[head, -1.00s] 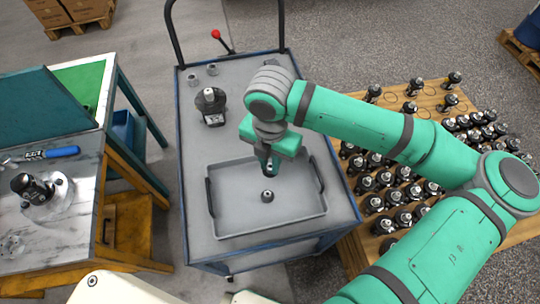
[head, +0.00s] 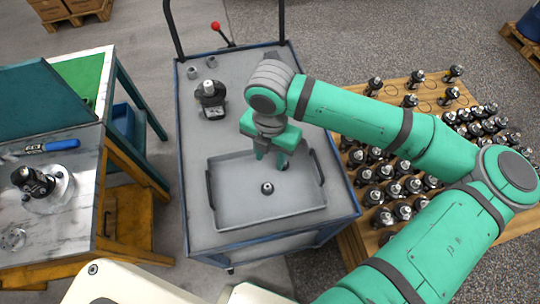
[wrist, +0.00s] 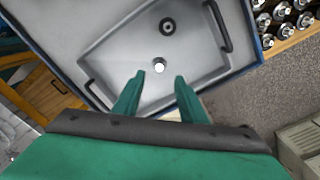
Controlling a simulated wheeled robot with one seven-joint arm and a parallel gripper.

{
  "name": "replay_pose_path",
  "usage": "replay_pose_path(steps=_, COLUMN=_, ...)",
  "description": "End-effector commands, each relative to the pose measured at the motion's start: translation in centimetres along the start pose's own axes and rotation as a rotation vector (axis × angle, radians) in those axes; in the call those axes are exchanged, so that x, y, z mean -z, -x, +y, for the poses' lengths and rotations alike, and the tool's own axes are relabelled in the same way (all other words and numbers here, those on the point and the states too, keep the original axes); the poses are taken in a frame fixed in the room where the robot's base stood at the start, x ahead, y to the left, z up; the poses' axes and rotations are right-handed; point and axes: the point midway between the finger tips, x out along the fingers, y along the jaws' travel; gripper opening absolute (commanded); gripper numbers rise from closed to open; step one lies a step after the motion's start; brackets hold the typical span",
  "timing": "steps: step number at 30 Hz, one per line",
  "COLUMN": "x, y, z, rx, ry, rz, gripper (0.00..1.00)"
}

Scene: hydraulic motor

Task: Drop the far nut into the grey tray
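The grey tray (head: 230,215) lies on the trolley; it also shows in the wrist view (wrist: 105,60). My gripper (head: 272,161) is above the far part of the tray, and its fingers are spread apart. In the wrist view my gripper (wrist: 159,76) is open. A small light-grey nut (wrist: 159,67) shows just beyond the gap between the fingertips, against the tray floor. I cannot tell whether it touches the floor; it is hidden in the head view. A dark round part with a bright centre (head: 267,188) sits in the tray, also visible in the wrist view (wrist: 167,25).
Two small grey nut-like pieces (head: 191,73) (head: 211,62) stand at the trolley's far left. A dark motor part (head: 210,97) stands in front of them. A workbench (head: 75,215) is on the left. A wooden pallet with several motors (head: 395,170) is on the right.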

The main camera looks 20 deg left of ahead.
Motion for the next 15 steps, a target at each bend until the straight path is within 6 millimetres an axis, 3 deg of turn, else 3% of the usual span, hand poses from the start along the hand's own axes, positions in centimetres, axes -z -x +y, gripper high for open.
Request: replay_pose_path(steps=15, x=0.0, y=8.6, z=0.1, rx=-0.001, ry=0.000, rz=-0.001, gripper=0.38)
